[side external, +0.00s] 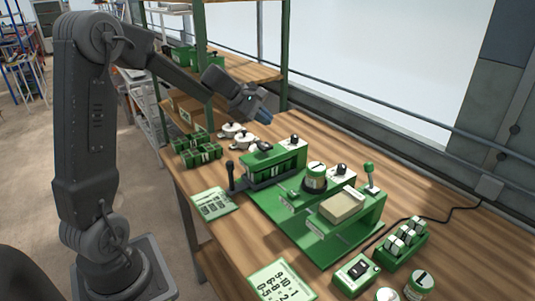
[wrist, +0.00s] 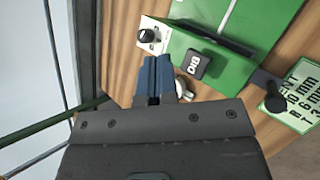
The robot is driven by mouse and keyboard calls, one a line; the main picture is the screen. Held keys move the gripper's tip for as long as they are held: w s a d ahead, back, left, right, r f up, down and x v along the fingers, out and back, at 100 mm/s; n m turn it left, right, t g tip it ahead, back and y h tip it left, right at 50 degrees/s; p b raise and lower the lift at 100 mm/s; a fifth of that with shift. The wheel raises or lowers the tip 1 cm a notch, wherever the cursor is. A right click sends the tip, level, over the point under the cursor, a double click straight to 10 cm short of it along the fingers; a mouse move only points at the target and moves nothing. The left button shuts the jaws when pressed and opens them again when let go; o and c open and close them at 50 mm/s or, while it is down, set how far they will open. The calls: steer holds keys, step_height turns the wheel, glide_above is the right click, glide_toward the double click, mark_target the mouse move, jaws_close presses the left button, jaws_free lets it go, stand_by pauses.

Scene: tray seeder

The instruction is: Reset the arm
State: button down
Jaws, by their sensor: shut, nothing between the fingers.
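My gripper (side external: 264,115) hangs above the back of the workbench, beyond the green seeder (side external: 300,240), and touches nothing. In the wrist view its two blue fingers (wrist: 154,66) are together with nothing between them. The seeder's green body (wrist: 225,60) shows beyond and right of the fingers, with a black labelled block (wrist: 195,65) on it. A white panel with a black knob (wrist: 146,37) is beyond the fingertips. The fingers partly hide a small pale round item (wrist: 184,90).
Green boxes (side external: 195,150) and small silver pots (side external: 236,130) stand left of the seeder. A jar (side external: 315,178), a pale block (side external: 342,205) and a black-handled lever (side external: 231,178) are on it. Switch boxes (side external: 357,275) and cards (side external: 280,283) lie near the front. A shelf post rises behind my gripper.

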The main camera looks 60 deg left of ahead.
steer(key=s+d+r+m+g, duration=0.1)
steer(key=s+d+r+m, duration=0.2)
steer(key=s+d+m, duration=0.4)
steer(key=s+d+r+m+g, duration=0.2)
steer(key=s+d+m, duration=0.2)
steer(key=d, duration=0.5)
steer(key=s+d+m+y, duration=0.1)
steer(key=s+m+y, duration=0.1)
steer(key=s+m, duration=0.3)
steer(key=s+d+f+m+y, duration=0.1)
steer(key=s+d+m, duration=0.1)
steer(key=s+m, duration=0.4)
steer(key=s, duration=0.3)
steer(key=shift+s+d+f+y, duration=0.15)
steer(key=shift+s+f+y, duration=0.15)
steer(key=shift+s+y, duration=0.1)
